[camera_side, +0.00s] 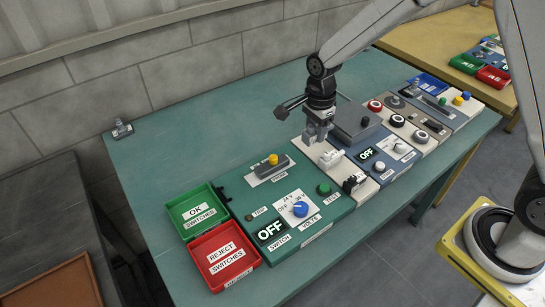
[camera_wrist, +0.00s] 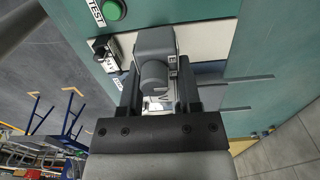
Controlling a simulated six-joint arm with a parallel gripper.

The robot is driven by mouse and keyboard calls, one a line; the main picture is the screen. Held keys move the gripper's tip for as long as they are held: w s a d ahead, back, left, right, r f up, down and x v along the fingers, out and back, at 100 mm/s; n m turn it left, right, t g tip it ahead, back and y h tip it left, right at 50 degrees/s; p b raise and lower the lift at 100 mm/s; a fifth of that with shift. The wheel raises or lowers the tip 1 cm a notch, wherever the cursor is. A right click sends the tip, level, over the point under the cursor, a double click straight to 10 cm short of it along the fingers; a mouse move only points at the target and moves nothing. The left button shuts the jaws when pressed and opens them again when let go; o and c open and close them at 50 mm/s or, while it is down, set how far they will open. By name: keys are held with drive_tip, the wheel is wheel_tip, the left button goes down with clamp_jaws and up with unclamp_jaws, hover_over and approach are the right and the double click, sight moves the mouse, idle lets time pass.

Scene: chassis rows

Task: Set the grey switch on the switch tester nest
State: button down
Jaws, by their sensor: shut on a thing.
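My gripper (camera_wrist: 158,100) is shut on a grey switch (camera_wrist: 154,45), a grey block with a rounded knob between the fingers in the wrist view. In the side view my gripper (camera_side: 317,138) is over the upper end of a pale strip, right of the switch tester; the held switch is hard to make out there. The green switch tester (camera_side: 325,222) has a blue volts dial, a green TEST button and a display reading OFF. A grey plate at its upper left, apparently the nest (camera_side: 257,179), carries a dark part with a yellow button.
Blue and pale panels stand to the right. Green OK (camera_side: 198,211) and red REJECT (camera_side: 222,256) bins adjoin the tester's left.

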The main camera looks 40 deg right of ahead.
drive_tip(key=w+a+f, duration=0.2)
drive_tip(key=w+a, duration=0.3)
drive_tip(key=a, duration=0.4)
hover_over(235, 190)
drive_tip(key=shift+w+f, duration=0.1)
drive_tip(key=shift+f, duration=0.8)
drive_tip(key=shift+f, duration=0.25)
drive_tip(key=shift+f, duration=3.7)
drive_tip(key=shift+c, duration=1)
unclamp_jaws()
drive_tip(key=shift+f, duration=0.1)
